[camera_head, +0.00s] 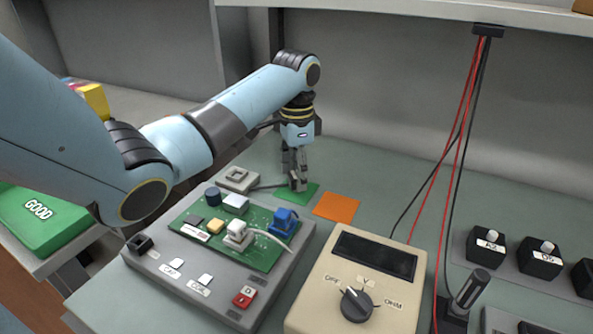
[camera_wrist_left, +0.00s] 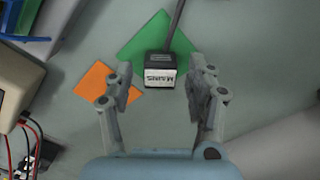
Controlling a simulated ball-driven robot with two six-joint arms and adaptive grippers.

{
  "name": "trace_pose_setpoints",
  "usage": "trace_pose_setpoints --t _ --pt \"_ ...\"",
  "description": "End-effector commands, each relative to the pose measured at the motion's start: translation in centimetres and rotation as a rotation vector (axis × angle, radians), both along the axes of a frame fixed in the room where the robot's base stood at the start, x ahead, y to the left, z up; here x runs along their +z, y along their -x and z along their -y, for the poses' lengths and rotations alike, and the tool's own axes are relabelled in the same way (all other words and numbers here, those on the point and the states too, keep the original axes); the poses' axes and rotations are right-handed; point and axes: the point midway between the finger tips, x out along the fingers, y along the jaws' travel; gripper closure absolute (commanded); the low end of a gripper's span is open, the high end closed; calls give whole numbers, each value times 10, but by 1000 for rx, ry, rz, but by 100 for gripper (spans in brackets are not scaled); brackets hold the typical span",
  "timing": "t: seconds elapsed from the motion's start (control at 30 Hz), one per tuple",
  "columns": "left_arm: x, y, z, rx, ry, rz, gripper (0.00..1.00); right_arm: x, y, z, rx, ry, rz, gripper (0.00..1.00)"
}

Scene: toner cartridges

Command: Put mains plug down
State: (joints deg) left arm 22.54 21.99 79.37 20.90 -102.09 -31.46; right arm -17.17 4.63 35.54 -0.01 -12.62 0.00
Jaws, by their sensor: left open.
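The mains plug (camera_wrist_left: 160,74) is a dark block with a white label reading MAINS and a dark cable. In the left wrist view it rests on the green square (camera_wrist_left: 184,46), between and slightly beyond the fingertips. My left gripper (camera_wrist_left: 163,80) is open, with a gap visible on both sides of the plug. In the head view my left gripper (camera_head: 297,180) points down over the green square (camera_head: 309,192), and its fingers mostly hide the plug. My right gripper is not in view.
An orange square (camera_head: 336,207) lies right of the green one. A circuit board fixture (camera_head: 243,295) and a beige meter (camera_head: 318,272) stand nearer the front. Red and black leads (camera_head: 468,100) hang at the right. A white socket (camera_head: 238,177) sits just left of the gripper.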

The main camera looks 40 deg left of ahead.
Motion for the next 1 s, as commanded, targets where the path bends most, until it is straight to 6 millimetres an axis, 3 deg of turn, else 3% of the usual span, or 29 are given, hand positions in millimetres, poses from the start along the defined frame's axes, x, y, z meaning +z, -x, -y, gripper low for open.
trace_pose_setpoints --t 0.23,0.47,0.63,0.8,1.0 --pt "22 -1 0 -1 -2 3 44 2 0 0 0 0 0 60" --pt "77 -1 -1 0 -1 4 44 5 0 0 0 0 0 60" --pt "112 0 0 1 0 0 44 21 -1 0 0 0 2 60" --pt "123 0 0 1 0 0 44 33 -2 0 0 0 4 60" --pt "123 0 0 1 1 0 44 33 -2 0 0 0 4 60"
